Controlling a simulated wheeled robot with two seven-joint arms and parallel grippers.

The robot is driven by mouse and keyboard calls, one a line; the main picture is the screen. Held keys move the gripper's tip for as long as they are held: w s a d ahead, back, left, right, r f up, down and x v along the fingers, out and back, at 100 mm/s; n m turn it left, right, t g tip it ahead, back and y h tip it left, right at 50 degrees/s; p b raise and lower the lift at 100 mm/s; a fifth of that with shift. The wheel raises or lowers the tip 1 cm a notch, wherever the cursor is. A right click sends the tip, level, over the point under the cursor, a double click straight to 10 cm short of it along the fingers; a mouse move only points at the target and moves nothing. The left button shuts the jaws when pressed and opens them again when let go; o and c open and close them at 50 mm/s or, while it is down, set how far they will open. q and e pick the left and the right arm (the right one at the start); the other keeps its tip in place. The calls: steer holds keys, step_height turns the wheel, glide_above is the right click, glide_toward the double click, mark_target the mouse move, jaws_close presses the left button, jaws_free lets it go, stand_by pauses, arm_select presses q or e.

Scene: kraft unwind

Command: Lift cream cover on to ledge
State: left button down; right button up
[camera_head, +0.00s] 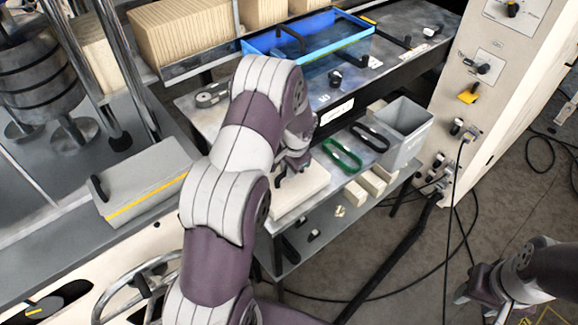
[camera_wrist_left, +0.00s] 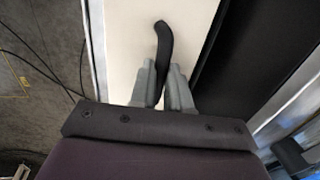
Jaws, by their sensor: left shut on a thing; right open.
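The cream cover (camera_head: 302,198) is a flat pale slab at the front of the metal bench, partly hidden behind my left arm. My left gripper (camera_head: 290,168) is shut on its black handle. In the left wrist view the curved black handle (camera_wrist_left: 163,40) stands between the two grey fingers (camera_wrist_left: 162,88), with the cream cover's surface (camera_wrist_left: 125,45) behind it. I cannot tell whether the cover touches the surface below it. My right gripper (camera_head: 480,285) is open and empty over the floor at the lower right. Which surface is the ledge is not clear.
A grey bin (camera_head: 403,125), a green ring (camera_head: 341,155) and cream blocks (camera_head: 370,184) sit right of the cover. A blue tray (camera_head: 310,38) lies on the bench behind. A grey box with a yellow stripe (camera_head: 145,180) stands left. Cables cross the floor at right.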

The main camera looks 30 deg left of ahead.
stand_by(0.3)
arm_select(q)
steer(key=c, duration=1)
jaws_free()
steer(key=r, duration=0.4)
steer(key=d+r+b, duration=0.1)
steer(key=r, duration=0.3)
steer(key=s+d+r+b, duration=0.1)
steer(key=r, duration=0.3)
steer(key=shift+d+r, duration=0.1)
steer(key=shift+r, duration=0.2)
